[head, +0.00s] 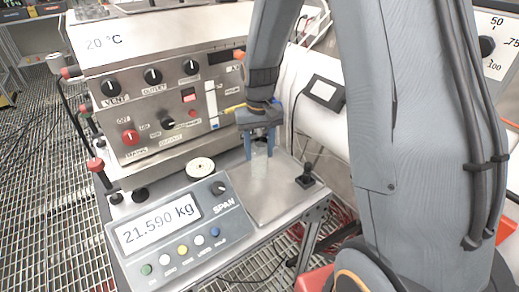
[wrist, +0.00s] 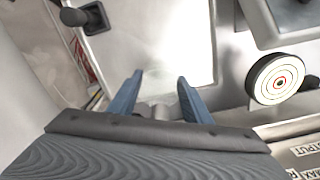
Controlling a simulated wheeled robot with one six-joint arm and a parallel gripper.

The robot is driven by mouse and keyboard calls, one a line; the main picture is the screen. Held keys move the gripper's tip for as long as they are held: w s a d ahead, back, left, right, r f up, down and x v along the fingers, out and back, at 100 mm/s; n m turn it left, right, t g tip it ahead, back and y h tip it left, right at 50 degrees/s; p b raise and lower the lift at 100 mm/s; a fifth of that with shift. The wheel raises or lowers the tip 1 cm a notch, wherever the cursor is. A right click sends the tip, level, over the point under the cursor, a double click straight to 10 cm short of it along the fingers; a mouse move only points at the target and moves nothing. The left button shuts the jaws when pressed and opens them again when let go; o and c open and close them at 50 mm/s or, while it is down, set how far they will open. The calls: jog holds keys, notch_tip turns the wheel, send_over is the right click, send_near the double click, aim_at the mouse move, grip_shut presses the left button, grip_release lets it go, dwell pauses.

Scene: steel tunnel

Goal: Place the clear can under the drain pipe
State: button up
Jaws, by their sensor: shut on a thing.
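My gripper (head: 260,150) points down over the steel plate of the scale, in front of the control panel. Its blue fingers are shut on the clear can (head: 259,168), which is see-through and hard to make out. The can is at the plate's back left part; I cannot tell whether it touches the plate. In the wrist view my gripper (wrist: 160,78) shows its two fingers apart, with faint glassy edges between them. I cannot make out the drain pipe for certain; a short grey cylindrical part (wrist: 155,110) shows between the finger bases.
The scale's display (head: 158,229) reads 21.590 kg. A round white disc (head: 200,166) stands left of the plate and a black knob (head: 305,180) at its right corner. The control panel (head: 165,100) rises behind. A white cylinder (head: 318,112) lies behind right. The plate's front is clear.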

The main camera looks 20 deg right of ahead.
jog(key=shift+f, duration=0.15)
jog(key=o, duration=1.4)
jog(key=shift+c, duration=0.2)
notch_tip(320, 180, up, 12)
jog(key=shift+f+b, duration=0.1)
jog(key=shift+b, duration=1.05)
jog(key=shift+s, duration=0.25)
jog(key=s+f, duration=0.4)
jog(key=s, duration=0.4)
jog(key=s+f+n, duration=0.1)
jog(key=s+f, duration=0.3)
jog(key=s, duration=0.4)
jog(key=shift+s+f+t, duration=0.2)
jog(key=shift+s+t, duration=0.2)
